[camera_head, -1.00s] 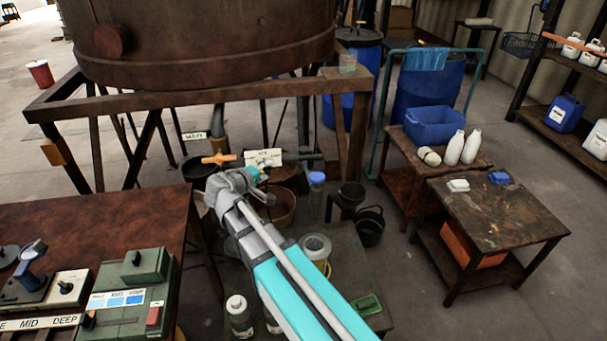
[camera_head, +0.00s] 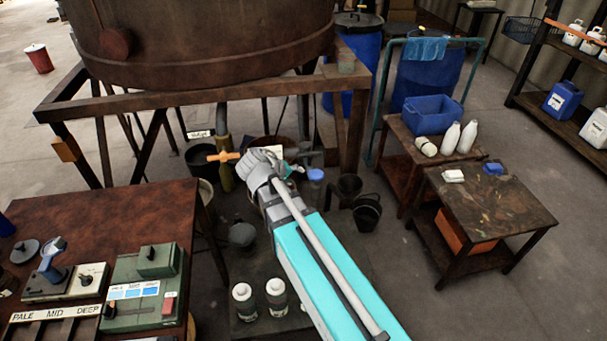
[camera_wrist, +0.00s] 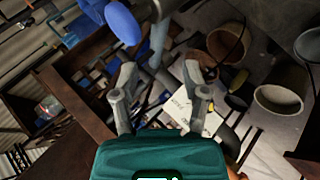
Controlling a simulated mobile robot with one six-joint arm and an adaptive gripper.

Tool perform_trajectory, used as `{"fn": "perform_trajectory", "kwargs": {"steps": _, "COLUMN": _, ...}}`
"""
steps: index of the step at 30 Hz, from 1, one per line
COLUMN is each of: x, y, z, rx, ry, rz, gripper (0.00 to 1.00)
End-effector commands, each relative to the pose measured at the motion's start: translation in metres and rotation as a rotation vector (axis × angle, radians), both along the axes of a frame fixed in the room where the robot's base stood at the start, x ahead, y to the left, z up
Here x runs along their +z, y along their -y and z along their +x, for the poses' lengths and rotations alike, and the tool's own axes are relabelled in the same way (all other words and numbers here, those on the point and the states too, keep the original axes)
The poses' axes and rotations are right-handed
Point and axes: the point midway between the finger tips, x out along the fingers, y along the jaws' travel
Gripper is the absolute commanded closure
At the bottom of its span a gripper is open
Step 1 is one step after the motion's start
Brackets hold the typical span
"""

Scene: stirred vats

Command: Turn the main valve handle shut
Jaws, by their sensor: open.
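The orange valve handle (camera_head: 224,156) is under the big brown vat, beside the upright drain pipe (camera_head: 222,120). It lies roughly level, crosswise to that pipe. My arm hides its right end and the valve body. My gripper (camera_head: 288,168) is just right of the handle, largely hidden behind my wrist. In the wrist view my gripper (camera_wrist: 163,88) has its two fingers apart, with nothing held between them. A sliver of orange (camera_wrist: 233,173), likely the handle, shows at the lower right there, outside the fingers. A white card (camera_wrist: 183,105) shows beyond the fingers.
The vat (camera_head: 200,45) stands on a rusty frame (camera_head: 150,100). Dark buckets (camera_head: 367,212) stand on the floor to the right. A control table (camera_head: 110,215) is at the left, two white-capped bottles (camera_head: 243,300) low in front. A side table (camera_head: 490,205) stands at the right.

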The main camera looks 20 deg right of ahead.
Motion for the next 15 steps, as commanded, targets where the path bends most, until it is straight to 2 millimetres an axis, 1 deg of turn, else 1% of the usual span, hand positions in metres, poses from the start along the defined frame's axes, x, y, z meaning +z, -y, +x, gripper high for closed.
{"fn": "perform_trajectory", "kwargs": {"steps": 1, "x": 0.006, "y": 0.003, "z": -0.005, "rx": -0.012, "ry": -0.011, "rz": 0.02, "gripper": 0.42}}
{"fn": "perform_trajectory", "kwargs": {"steps": 15, "x": 0.02, "y": 0.015, "z": -0.038, "rx": -0.096, "ry": -0.109, "rz": 0.211, "gripper": 0.42}}
